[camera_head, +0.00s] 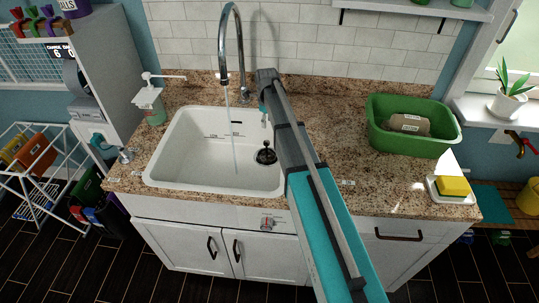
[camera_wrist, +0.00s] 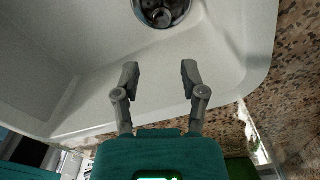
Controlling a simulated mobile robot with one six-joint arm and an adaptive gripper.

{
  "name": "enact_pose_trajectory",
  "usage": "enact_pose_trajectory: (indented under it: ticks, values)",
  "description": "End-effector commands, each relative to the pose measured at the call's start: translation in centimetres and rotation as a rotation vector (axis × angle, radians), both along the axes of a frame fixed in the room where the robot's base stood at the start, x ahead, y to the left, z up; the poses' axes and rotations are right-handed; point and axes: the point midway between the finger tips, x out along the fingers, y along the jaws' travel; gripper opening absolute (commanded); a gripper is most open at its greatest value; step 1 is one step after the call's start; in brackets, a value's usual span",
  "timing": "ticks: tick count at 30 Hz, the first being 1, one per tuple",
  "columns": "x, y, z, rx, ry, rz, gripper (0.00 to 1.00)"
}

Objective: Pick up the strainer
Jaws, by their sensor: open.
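The strainer (camera_head: 266,155) appears as a dark round piece with a small upright part, at the drain on the right side of the white sink (camera_head: 185,183). In the wrist view, a round metal-rimmed drain opening with dark, shiny parts, apparently the strainer (camera_wrist: 162,12), is cut off by the top edge. My gripper (camera_wrist: 159,76) is open and empty, its two fingers apart over the sink's white surface. The drain lies beyond the fingertips in that view. In the head view my arm hides most of the gripper.
Water runs from the tall chrome faucet (camera_head: 222,45) into the sink, left of the drain. A soap dispenser (camera_head: 150,104) stands left of the sink. A green basin (camera_head: 378,137) and a yellow sponge (camera_head: 454,186) on a dish are on the granite counter at right.

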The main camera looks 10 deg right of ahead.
Motion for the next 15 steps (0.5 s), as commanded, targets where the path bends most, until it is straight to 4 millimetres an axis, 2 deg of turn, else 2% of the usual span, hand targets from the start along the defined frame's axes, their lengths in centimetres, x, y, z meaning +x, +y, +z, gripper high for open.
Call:
enact_pose_trajectory:
  ticks: [1, 4, 15]
  values:
    - [0.0, 0.0, -0.9, 0.0, 0.0, 0.0, 0.55]
    - [0.0, -0.1, -1.3, 0.0, 0.0, -0.002, 0.55]
    - [0.0, -1.0, -1.3, 0.0, 0.0, -0.015, 0.55]
